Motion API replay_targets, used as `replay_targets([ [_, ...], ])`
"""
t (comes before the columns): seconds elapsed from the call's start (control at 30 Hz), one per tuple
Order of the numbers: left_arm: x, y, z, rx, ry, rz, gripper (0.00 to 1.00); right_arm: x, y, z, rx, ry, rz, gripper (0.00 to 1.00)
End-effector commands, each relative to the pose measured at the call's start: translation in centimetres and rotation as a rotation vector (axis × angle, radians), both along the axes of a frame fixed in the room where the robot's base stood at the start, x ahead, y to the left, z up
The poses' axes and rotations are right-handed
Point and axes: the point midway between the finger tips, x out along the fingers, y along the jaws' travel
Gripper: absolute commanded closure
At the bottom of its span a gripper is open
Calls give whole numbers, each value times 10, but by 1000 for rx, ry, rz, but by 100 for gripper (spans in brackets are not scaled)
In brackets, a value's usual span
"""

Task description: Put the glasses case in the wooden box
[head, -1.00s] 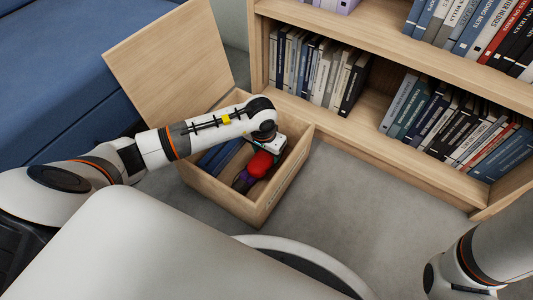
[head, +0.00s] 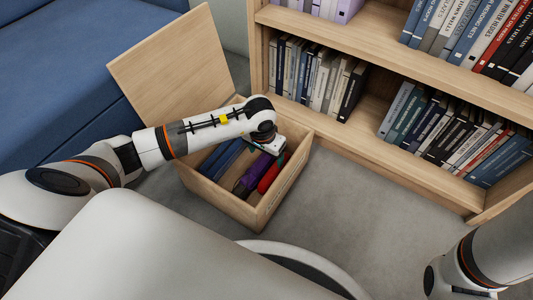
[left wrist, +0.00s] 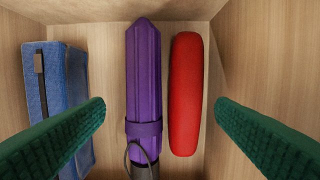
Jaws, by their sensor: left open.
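The red glasses case (head: 269,178) lies inside the wooden box (head: 262,215). The left wrist view shows the case (left wrist: 186,95) lengthwise on the box floor, right of a purple folded umbrella (left wrist: 144,75), with a narrow gap between them. My left gripper (left wrist: 161,106) is open and empty above the box's contents, its green fingers apart on either side of the umbrella and case. In the head view, the left gripper (head: 275,152) is over the box and partly hides its contents. My right gripper is out of view.
A blue case-like item (left wrist: 62,100) lies at the left in the box. The box's lid (head: 170,60) stands open at the back left. A bookshelf (head: 375,145) stands behind and right, a blue sofa (head: 60,80) at left. Grey floor (head: 350,215) is clear at right.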

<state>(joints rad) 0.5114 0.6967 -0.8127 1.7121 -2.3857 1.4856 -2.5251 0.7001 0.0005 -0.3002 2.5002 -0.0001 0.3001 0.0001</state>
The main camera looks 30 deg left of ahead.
Motion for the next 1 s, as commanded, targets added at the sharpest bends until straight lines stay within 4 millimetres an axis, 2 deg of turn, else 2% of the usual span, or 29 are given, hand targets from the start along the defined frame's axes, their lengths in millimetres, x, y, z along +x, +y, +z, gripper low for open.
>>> replay_targets([
  [0.03, -1, 1, 22, 2, -3, -2, 21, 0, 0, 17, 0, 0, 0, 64],
  [0.1, -3, 1, 38, 2, -2, -1, 21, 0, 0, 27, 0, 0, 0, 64],
  [0.33, -9, 1, 78, 1, -2, -2, 21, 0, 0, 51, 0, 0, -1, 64],
  [0.5, -12, 1, 92, 0, 0, 0, 21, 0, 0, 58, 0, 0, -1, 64],
  [0.8, -13, -2, 94, -13, 0, 3, 21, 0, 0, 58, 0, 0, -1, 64],
  [0.87, -13, -15, 98, -59, 0, 19, 21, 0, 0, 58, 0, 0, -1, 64],
  [0.97, -15, -62, 119, -240, 14, 85, 21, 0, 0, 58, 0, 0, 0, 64],
  [1.0, -18, -90, 134, -349, 34, 125, 21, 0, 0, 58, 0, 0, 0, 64],
])
